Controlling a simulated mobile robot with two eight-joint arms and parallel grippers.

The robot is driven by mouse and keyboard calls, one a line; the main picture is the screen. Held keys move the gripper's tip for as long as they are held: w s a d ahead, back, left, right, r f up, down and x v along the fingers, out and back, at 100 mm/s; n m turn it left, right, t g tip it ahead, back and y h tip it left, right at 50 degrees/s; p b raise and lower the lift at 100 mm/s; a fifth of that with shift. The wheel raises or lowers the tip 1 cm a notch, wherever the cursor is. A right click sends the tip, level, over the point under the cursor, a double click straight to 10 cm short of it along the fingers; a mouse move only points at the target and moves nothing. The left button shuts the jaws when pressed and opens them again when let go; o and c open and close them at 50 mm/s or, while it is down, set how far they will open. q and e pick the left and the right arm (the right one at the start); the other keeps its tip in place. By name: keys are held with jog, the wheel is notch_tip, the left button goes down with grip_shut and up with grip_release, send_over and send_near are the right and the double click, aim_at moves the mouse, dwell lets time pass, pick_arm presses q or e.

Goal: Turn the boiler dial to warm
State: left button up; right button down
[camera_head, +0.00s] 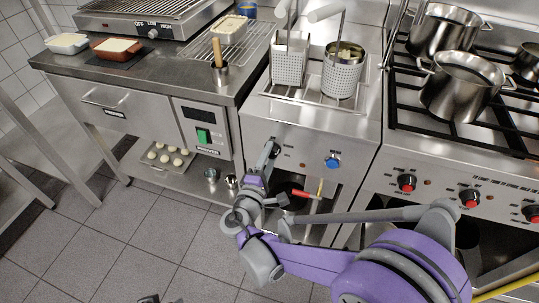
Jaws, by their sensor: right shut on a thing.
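The boiler (305,135) stands in the middle, a steel unit with a wire basket (290,62) and a round perforated basket (342,72) on top. A blue dial (332,162) shows on the right of its front panel, clear of my gripper. My right gripper (269,152) is at the left part of that panel, closed on what seems to be another dial. The jaws hide nearly all of that knob, so its setting cannot be read.
A red-handled valve (305,194) sticks out below the panel, close to my right wrist. A stove (460,150) with steel pots and red dials stands right. A counter (60,61) with a grill (155,18) and dishes stands left. The tiled floor (150,240) is open at lower left.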

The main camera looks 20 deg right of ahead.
jog(key=shift+n, duration=0.5)
jog(key=shift+c, duration=1.5)
grip_release()
jog(key=p+v, duration=0.1)
jog(key=v, duration=0.9)
jog(key=shift+s+a, duration=0.25)
jog(key=shift+s, duration=0.1)
